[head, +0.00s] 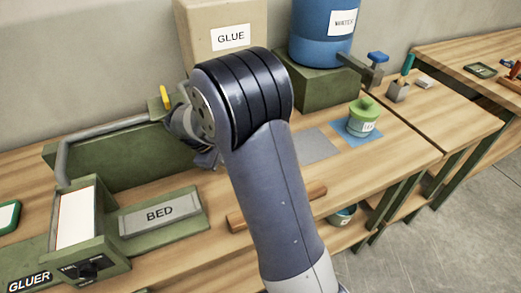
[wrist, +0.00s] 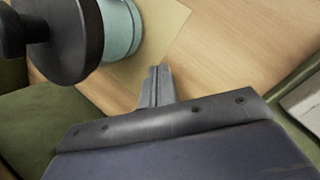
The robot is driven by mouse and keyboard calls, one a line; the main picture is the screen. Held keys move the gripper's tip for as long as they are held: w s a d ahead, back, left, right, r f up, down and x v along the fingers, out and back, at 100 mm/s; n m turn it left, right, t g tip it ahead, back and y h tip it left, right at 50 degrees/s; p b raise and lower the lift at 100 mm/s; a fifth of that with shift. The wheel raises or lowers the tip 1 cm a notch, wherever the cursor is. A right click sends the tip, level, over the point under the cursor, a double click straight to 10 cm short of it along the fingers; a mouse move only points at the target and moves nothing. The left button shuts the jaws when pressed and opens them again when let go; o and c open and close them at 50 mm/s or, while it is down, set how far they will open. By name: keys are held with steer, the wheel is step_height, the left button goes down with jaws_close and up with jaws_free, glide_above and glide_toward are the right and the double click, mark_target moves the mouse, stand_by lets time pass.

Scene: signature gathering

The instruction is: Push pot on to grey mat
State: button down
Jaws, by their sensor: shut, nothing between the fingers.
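In the wrist view my gripper (wrist: 158,70) is shut and empty, pointing down close to the wooden table. To its left stands a pot (wrist: 122,30) with a teal body, dark grey lid and black knob, partly out of frame. A gap shows between the fingertips and this pot. It stands at a pale yellow mat (wrist: 160,25). My arm hides this pot in the head view. There, the grey mat (head: 317,147) lies bare right of my arm. A green-lidded pot (head: 362,122) stands on the blue mat (head: 370,138) beside it.
A green block with a blue water container (head: 322,35) and a box labelled GLUE (head: 222,20) stand behind. The gluer machine (head: 85,225) and BED plate (head: 160,213) are left. A wooden bar (head: 240,219) lies at the front. Another pot (head: 345,216) sits below the tabletop.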

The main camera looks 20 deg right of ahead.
steer(key=shift+f+b, duration=0.65)
steer(key=shift+f, duration=0.45)
steer(key=shift+r, duration=0.15)
steer(key=shift+r+p, duration=0.4)
steer(key=shift+p, duration=0.15)
